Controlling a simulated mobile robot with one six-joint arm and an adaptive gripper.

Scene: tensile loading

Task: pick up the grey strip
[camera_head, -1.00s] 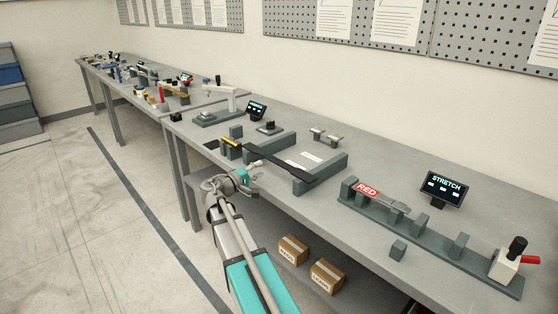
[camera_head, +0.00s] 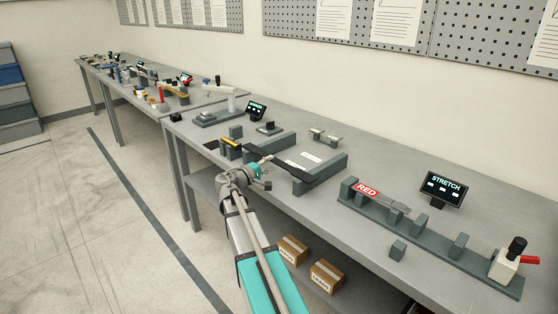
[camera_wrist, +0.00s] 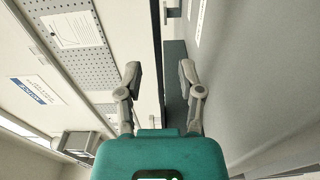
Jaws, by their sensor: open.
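A long dark grey strip (camera_head: 298,174) lies across the low grey rails of a fixture (camera_head: 334,166) on the bench; I take it for the grey strip. My gripper (camera_head: 267,171) is open and empty at the strip's front side, near its middle, and hides part of it. I cannot tell whether it touches the strip. In the wrist view my gripper's two fingers (camera_wrist: 158,72) are apart. A dark narrow band (camera_wrist: 157,35) runs between them, perhaps the strip seen edge-on, beside a dark grey block (camera_wrist: 175,82).
A stretch fixture (camera_head: 428,235) with a red-labelled piece (camera_head: 368,190) and a small screen (camera_head: 444,187) stands to the right. Two cardboard boxes (camera_head: 326,276) sit below. The bench front (camera_head: 350,225) is mostly clear.

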